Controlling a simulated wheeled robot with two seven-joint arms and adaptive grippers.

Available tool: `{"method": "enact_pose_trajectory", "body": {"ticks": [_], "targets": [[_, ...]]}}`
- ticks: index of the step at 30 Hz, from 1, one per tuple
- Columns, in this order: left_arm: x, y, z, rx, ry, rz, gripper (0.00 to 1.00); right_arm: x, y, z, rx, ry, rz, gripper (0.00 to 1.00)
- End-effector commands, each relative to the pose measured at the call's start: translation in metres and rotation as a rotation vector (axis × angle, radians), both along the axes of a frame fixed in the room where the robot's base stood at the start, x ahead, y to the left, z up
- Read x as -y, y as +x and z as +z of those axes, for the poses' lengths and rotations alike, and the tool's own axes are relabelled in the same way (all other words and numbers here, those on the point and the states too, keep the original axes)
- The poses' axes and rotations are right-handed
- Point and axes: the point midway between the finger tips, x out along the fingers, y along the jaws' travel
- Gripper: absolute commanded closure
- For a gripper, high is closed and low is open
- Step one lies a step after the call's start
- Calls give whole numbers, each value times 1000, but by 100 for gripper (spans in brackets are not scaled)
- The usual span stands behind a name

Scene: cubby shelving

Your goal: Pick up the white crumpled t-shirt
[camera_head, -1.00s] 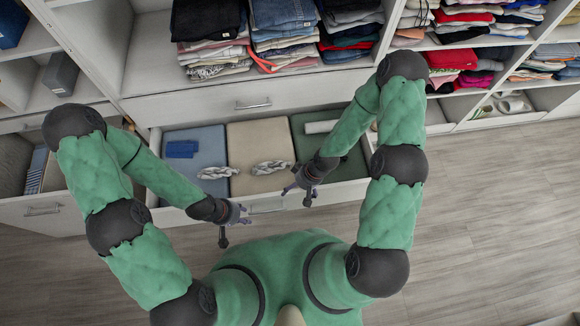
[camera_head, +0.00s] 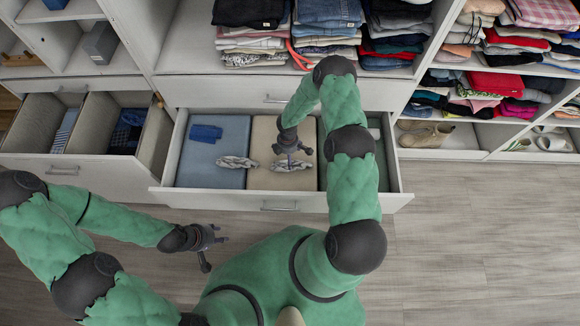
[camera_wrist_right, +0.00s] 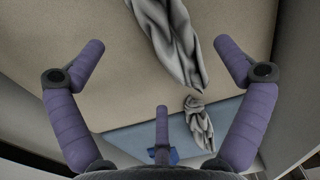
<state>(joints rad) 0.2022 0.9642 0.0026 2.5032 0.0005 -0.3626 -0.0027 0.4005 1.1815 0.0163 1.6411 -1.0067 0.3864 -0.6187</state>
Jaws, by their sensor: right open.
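Two crumpled whitish-grey cloths lie in the open drawer. One cloth (camera_head: 237,162) is on the blue section, and the other (camera_head: 296,167) is on the beige section. I cannot tell which is the t-shirt. My right gripper (camera_head: 292,152) is just above the beige-section cloth, partly covering it. In the right wrist view the gripper (camera_wrist_right: 160,58) is open and empty, with this cloth (camera_wrist_right: 172,45) beyond and between its fingers. The other cloth (camera_wrist_right: 198,122) shows lower down there. My left gripper (camera_head: 212,250) is empty, fingers spread, in front of the drawer.
The drawer (camera_head: 215,197) has raised walls around its sections. A folded dark blue cloth (camera_head: 205,133) lies on the blue section. Another open drawer (camera_head: 95,165) is at left. Shelves with folded clothes (camera_head: 330,20) stand above. The floor at right is clear.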

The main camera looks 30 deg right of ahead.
Motion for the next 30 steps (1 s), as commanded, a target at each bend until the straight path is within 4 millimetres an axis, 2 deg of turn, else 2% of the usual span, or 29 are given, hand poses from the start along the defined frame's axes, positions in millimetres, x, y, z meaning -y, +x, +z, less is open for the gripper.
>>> {"method": "enact_pose_trajectory", "body": {"ticks": [5,15,23,26,27,30], "targets": [[0,0,-5,0,0,0,60,-2,-1,-9,0,1,0,0],[0,0,-28,0,0,1,60,-7,-4,-52,1,2,-2,0],[0,0,-27,0,0,0,60,-7,-4,-53,1,2,-2,0],[0,0,-27,0,0,1,60,-7,-4,-53,1,2,-2,25],[0,0,-27,0,0,0,60,-7,-4,-53,1,2,-2,37],[0,0,-27,0,0,0,60,-8,-4,-53,0,1,-2,60]]}}
